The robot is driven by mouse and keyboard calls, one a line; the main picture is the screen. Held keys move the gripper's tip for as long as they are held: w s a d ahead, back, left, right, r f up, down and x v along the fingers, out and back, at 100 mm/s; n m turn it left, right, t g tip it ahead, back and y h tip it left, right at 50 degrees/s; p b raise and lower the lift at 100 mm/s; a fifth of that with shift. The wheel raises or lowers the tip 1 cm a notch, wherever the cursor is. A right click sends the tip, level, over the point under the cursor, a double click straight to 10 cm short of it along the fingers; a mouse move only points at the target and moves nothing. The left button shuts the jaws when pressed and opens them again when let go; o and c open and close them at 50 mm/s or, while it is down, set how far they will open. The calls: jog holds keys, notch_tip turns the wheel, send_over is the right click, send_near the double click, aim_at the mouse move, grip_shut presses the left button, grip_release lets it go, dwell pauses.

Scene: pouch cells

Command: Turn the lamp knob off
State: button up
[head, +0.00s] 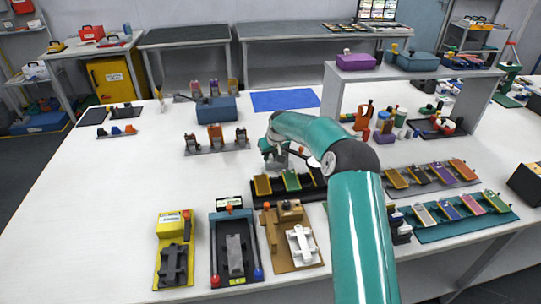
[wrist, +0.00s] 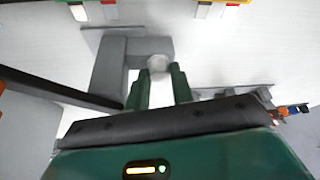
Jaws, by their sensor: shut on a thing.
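A round pale knob (wrist: 158,63) shows in the wrist view on a grey L-shaped block (wrist: 110,68), which I take to be part of the lamp. My gripper (wrist: 160,77) has its two green fingers at the knob, one on either side, shut on it. A long dark bar (wrist: 55,88) runs in from the left of the wrist view beside the block. In the head view, my gripper (head: 273,158) is low over the white table, behind a black rack (head: 315,194). My arm and gripper hide the knob there. Whether the lamp is lit cannot be told.
The black rack with coloured cells stands just in front of my gripper. A grey clip stand (head: 230,147) is to its left, and a blue mat (head: 285,100) lies behind. A grey raised shelf (head: 415,73) stands at the right. The table's left side is mostly clear.

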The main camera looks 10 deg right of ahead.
dwell(0.4)
jog(key=o, duration=1)
jog(key=shift+s, duration=0.1)
jog(key=shift+d, duration=0.1)
